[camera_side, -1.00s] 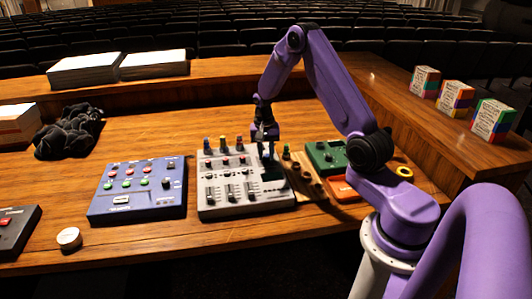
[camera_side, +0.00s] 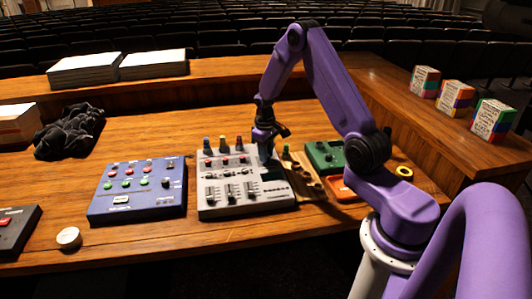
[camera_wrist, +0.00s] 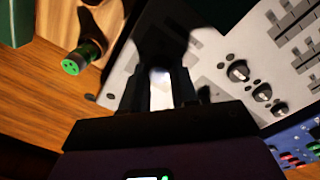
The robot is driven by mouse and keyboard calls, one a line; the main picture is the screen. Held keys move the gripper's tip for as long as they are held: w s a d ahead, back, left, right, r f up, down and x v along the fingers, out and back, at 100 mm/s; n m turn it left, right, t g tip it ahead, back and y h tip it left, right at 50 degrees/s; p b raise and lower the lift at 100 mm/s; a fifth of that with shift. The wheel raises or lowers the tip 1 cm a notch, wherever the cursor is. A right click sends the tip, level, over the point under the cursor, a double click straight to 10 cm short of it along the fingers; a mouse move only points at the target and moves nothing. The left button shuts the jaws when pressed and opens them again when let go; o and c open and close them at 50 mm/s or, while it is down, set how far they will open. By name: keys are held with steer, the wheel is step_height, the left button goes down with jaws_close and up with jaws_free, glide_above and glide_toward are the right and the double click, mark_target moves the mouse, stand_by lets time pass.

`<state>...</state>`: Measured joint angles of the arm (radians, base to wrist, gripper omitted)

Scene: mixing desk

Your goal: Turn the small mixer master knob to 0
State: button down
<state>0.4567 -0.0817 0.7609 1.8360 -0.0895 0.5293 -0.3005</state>
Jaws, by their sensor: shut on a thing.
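The small mixer (camera_side: 245,190) is a pale grey panel with faders, lying on the desk. The wrist view shows its panel (camera_wrist: 215,60) too, with several knobs on the right. My gripper (camera_side: 266,158) is at the mixer's upper right, pointing down at the panel. In the wrist view my gripper (camera_wrist: 160,85) has its dark fingers closed around a small pale thing, apparently the master knob (camera_wrist: 160,74). The fingers and their shadow hide most of this knob, and its pointer mark cannot be read.
A blue panel (camera_side: 140,190) lies left of the mixer. A wooden block with holes (camera_side: 306,183), holding a green-topped piece (camera_side: 286,152), stands close on the right. The desk behind the mixer is clear.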

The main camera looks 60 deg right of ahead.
steer(key=n, duration=0.5)
steer(key=shift+n, duration=0.3)
steer(key=n, duration=0.5)
steer(key=shift+n+t, duration=0.3)
steer(key=c, duration=0.9)
jaws_free()
steer(key=shift+o, duration=0.2)
steer(key=shift+r, duration=0.1)
step_height(320, 180, up, 17)
steer(key=shift+s+a+r, duration=0.15)
steer(key=shift+s+a, duration=0.05)
steer(key=shift+s, duration=0.2)
steer(key=shift+a, duration=0.1)
